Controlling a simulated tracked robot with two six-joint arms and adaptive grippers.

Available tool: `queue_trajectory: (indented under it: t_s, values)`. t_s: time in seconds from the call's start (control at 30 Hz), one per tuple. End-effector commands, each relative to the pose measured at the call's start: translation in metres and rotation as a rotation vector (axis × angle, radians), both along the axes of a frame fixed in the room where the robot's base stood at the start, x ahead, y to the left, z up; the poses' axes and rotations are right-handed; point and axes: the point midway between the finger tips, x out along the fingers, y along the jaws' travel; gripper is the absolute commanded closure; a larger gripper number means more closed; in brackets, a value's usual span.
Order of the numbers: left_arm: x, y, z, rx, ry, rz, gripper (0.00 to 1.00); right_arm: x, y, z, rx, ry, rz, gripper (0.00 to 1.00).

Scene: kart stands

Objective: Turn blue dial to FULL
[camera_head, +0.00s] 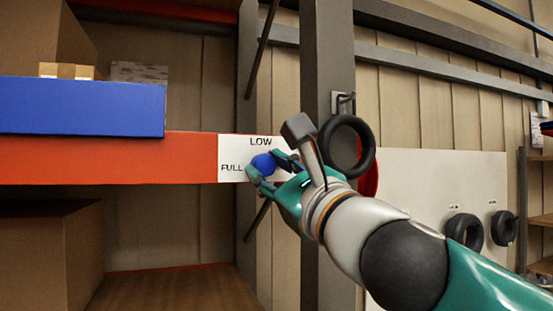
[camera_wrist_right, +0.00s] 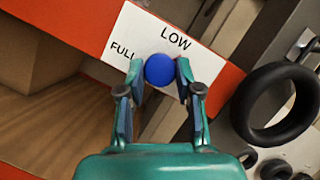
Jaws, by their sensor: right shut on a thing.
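The blue dial (camera_head: 263,163) sits on a white label plate (camera_head: 230,150) on the orange shelf beam. The plate reads LOW above the dial and FULL to its left. My right gripper (camera_head: 268,168) is shut on the dial, with one finger on either side. In the right wrist view the round blue dial (camera_wrist_right: 159,70) lies between the two teal fingertips of my right gripper (camera_wrist_right: 159,76). No pointer mark shows on the dial, so I cannot tell its setting. My left gripper is not in view.
A grey post (camera_head: 328,80) stands right of the plate, with a black tyre (camera_head: 347,170) hanging from a hook. A blue bin (camera_head: 80,106) and cardboard boxes (camera_head: 50,250) are on the left shelves. More tyres (camera_head: 464,231) hang on a white panel at right.

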Motion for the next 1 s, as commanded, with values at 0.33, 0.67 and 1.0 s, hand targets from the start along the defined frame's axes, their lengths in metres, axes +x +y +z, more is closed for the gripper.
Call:
queue_trajectory:
  t_s: [0.33, 0.67, 1.0]
  values:
    - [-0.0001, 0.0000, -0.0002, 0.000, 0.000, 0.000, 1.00, -0.0002, 0.0002, -0.0006, -0.005, -0.002, 0.001, 0.61]
    - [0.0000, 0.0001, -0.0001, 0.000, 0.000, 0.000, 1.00, -0.0001, -0.0001, -0.0004, -0.004, -0.002, 0.001, 0.41]
    - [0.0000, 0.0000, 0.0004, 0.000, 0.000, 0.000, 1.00, -0.0051, -0.0036, -0.0021, -0.006, -0.002, -0.002, 0.41]
